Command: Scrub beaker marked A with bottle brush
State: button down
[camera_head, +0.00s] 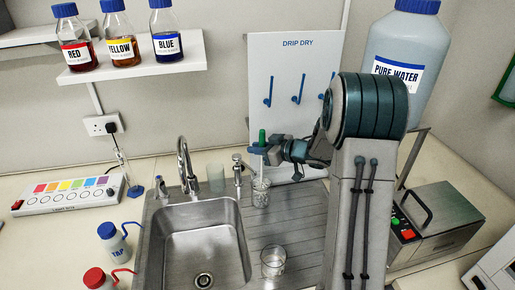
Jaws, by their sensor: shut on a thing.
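My gripper (264,151) is in front of the drip dry board, shut on the bottle brush, whose green handle (262,137) points upward. Below it stands a clear glass beaker (261,194) on the grooved drainboard, right of the sink. The brush's lower part runs down toward this beaker; I cannot tell whether its bristles are inside. A second clear beaker (273,263) stands nearer, on the drainboard by the sink's right edge. I cannot read a letter A on either beaker at this size.
A steel sink (203,240) with a tap (186,165) lies left of the beakers. The drip dry board (292,75) with blue hooks is behind. A large pure water bottle (402,55) and a grey machine (440,220) stand right. Wash bottles (113,244) stand left.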

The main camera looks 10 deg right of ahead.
jog(key=shift+s+d+r+p, duration=0.1)
jog(key=shift+s+r+p, duration=0.05)
jog(key=shift+r, duration=1.6)
jog(key=shift+s+d+r+p, duration=0.1)
jog(key=shift+r+p, duration=0.1)
jog(key=shift+r, duration=1.6)
jog(key=shift+s+d+r+p, duration=0.1)
jog(key=shift+s+r+p, duration=0.05)
jog(key=shift+r, duration=1.6)
